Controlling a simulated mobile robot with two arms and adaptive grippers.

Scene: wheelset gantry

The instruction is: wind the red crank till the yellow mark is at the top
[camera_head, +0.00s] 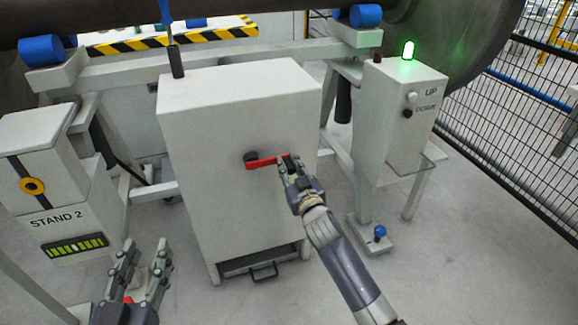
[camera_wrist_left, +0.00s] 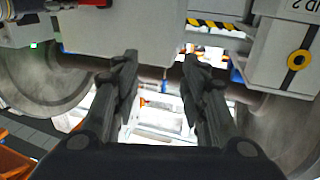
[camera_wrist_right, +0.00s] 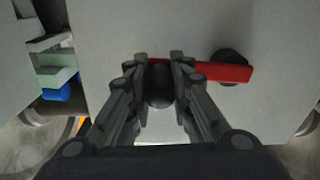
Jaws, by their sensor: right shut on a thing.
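The red crank (camera_head: 265,162) is on the front of a pale grey cabinet (camera_head: 215,120). Its arm points right from a dark hub (camera_head: 250,158), close to level. My right gripper (camera_head: 290,161) is shut on the dark handle at the arm's outer end. In the right wrist view the handle (camera_wrist_right: 160,88) sits between the fingers, and the red arm (camera_wrist_right: 222,73) runs right to the hub. I see no yellow mark on the crank or hub; a yellow ring (camera_head: 32,186) shows on the STAND 2 box. My left gripper (camera_head: 147,250) is open and empty, low at the left.
A control post (camera_head: 400,120) with a lit green lamp (camera_head: 408,50) stands right of the cabinet. The STAND 2 box (camera_head: 60,225) stands at the left, a mesh fence (camera_head: 500,110) at the far right.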

